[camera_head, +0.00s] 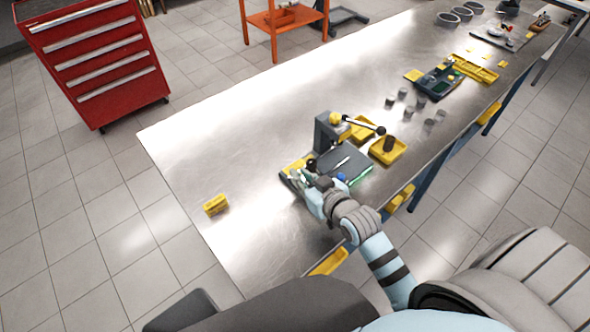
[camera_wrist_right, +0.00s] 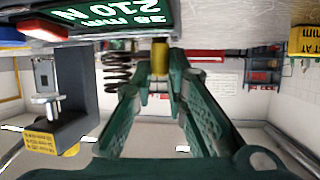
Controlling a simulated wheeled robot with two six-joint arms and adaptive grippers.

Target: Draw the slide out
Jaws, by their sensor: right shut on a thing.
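My right gripper (camera_head: 308,178) reaches in from the lower right to the front left of the fixture on the metal bench. In the right wrist view its green fingers (camera_wrist_right: 160,75) close on a small brass-coloured piece (camera_wrist_right: 160,57). I cannot tell whether this piece belongs to the slide, and no part is clearly readable as the slide. The gripper hides part of the fixture's near left side. My left gripper is not in view.
Yellow trays (camera_head: 388,152) stand right of the fixture. A small yellow block (camera_head: 215,204) lies on the bare left end of the bench (camera_head: 225,150). Several grey cylinders and a dark tray (camera_head: 440,84) are farther back. In the wrist view, a dark coil spring (camera_wrist_right: 117,75) is beside the fingers.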

